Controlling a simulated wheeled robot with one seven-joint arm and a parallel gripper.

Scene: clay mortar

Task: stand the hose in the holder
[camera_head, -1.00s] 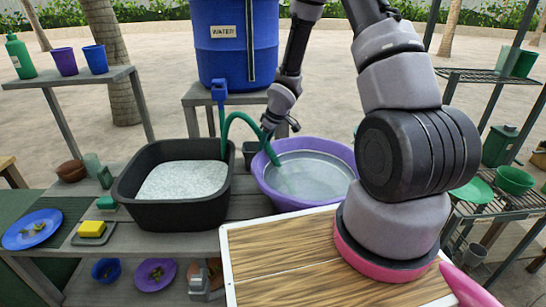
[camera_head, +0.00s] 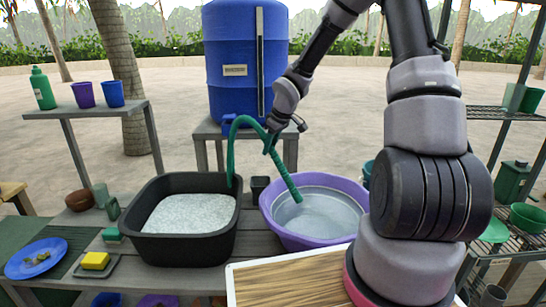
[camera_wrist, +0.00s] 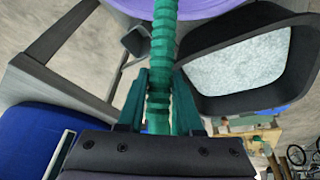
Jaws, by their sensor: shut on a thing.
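The green hose (camera_head: 288,178) arches up from behind the black tub and hangs down at a slant, its free end above the purple basin (camera_head: 268,210). My gripper (camera_head: 271,143) is shut on the hose below the top of its arch. In the wrist view my gripper (camera_wrist: 158,100) has its green fingers on either side of the ribbed hose (camera_wrist: 161,45). A small dark square cup (camera_head: 260,184), which looks like the holder, stands between tub and basin. It also shows in the wrist view (camera_wrist: 135,42), left of the hose and apart from it.
The black tub (camera_head: 137,215) of pale granules is left of the cup. The blue water barrel (camera_head: 232,90) stands on a stand behind. A wooden board (camera_head: 285,282) lies in front. A yellow sponge (camera_head: 95,260) and blue plate (camera_head: 38,260) are at left.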

